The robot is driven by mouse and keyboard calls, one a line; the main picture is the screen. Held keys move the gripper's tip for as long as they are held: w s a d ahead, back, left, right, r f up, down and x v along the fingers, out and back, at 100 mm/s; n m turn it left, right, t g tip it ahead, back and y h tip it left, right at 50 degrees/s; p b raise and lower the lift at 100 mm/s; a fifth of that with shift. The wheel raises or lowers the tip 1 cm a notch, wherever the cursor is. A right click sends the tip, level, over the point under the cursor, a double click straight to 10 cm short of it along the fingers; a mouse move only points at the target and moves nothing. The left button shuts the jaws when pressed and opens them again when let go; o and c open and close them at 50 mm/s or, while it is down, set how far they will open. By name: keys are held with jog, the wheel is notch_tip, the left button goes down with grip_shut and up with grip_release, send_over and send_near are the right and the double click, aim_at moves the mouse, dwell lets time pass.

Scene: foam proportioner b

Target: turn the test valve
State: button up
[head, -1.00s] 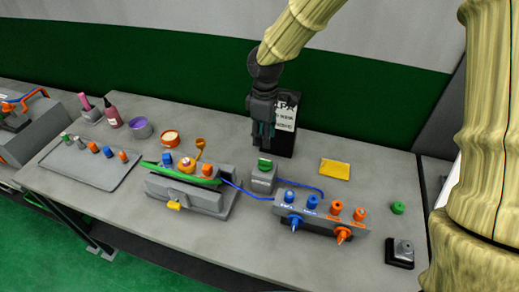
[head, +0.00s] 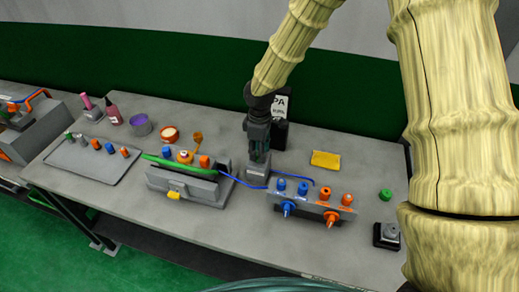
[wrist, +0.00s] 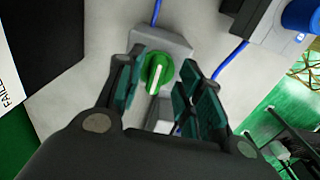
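The test valve is a small grey block with a round green knob on top. In the wrist view the green knob (wrist: 157,73) shows a pale pointer line and sits between my fingers, with a gap on each side. The grey valve block (wrist: 172,43) lies under and behind it. In the head view the block (head: 258,172) stands mid-table, and my gripper hides the knob. My gripper (head: 258,156) points down directly over the valve. Its fingers are spread and hold nothing. I cannot tell how far the fingertips reach down beside the knob.
A blue hose (head: 240,181) runs from the valve's sides. A grey manifold (head: 309,208) with blue and orange knobs stands to the front right. A grey unit with a green lever (head: 180,166) stands left. A black sign board (head: 279,133) is close behind my gripper. A yellow pad (head: 325,159) lies right.

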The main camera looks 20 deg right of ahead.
jog(key=shift+w+f, duration=0.4)
jog(key=shift+w, duration=0.05)
jog(key=shift+s+r, duration=0.2)
jog(key=shift+s, duration=0.05)
jog(key=c, duration=0.6)
grip_shut()
